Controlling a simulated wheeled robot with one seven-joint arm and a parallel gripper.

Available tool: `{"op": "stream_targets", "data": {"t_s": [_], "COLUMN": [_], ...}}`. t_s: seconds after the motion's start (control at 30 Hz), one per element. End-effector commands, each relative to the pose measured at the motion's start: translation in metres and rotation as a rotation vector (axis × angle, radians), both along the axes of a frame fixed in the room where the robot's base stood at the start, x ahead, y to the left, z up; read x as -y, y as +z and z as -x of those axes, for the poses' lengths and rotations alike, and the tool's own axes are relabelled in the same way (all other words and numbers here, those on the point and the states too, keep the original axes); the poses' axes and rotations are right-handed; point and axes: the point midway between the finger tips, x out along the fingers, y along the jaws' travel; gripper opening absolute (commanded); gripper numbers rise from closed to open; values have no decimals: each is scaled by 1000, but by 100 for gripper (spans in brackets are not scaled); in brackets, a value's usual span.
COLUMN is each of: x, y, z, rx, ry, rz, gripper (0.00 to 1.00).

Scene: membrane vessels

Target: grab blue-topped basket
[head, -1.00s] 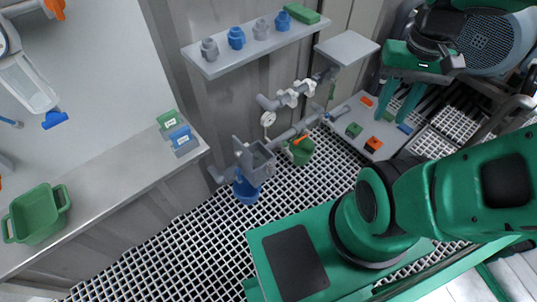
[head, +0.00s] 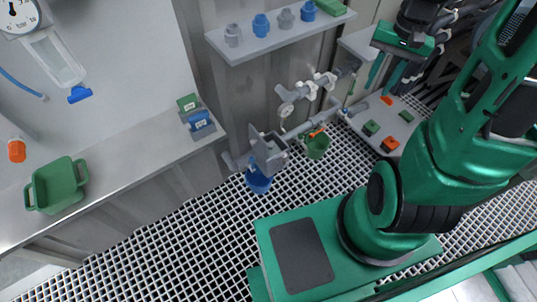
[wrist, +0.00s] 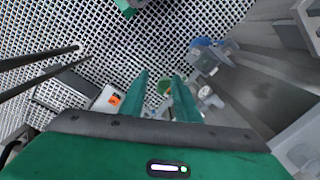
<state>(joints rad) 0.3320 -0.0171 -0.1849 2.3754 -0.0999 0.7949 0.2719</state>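Two small blue knobbed pieces stand on the wall shelf (head: 270,45): one left of centre (head: 261,25), one near the right end (head: 308,11). Two grey ones stand beside them, at the left end (head: 233,35) and the middle (head: 285,19). I cannot tell for certain which is the blue-topped basket. My gripper (head: 385,80) is to the right of the shelf, in front of the pipes' right side. Its two green fingers are apart and empty. In the wrist view my gripper (wrist: 161,85) points toward the floor grating, and the shelf pieces are not clearly visible.
A grey open housing (head: 270,153) sits on the wall piping above a blue bucket (head: 258,179). A green bucket (head: 318,146) is beside it. A low board (head: 397,105) with coloured blocks lies at right. A green bin (head: 57,186) stands on the left counter.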

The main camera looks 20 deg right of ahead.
Motion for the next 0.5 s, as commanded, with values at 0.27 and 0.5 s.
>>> {"op": "stream_targets", "data": {"t_s": [0.27, 0.5], "x": [2, -5], "y": [-74, -150], "z": [-75, -126], "rx": [4, 9], "ry": [-118, -247], "rz": [-106, -229], "gripper": [29, 29]}}
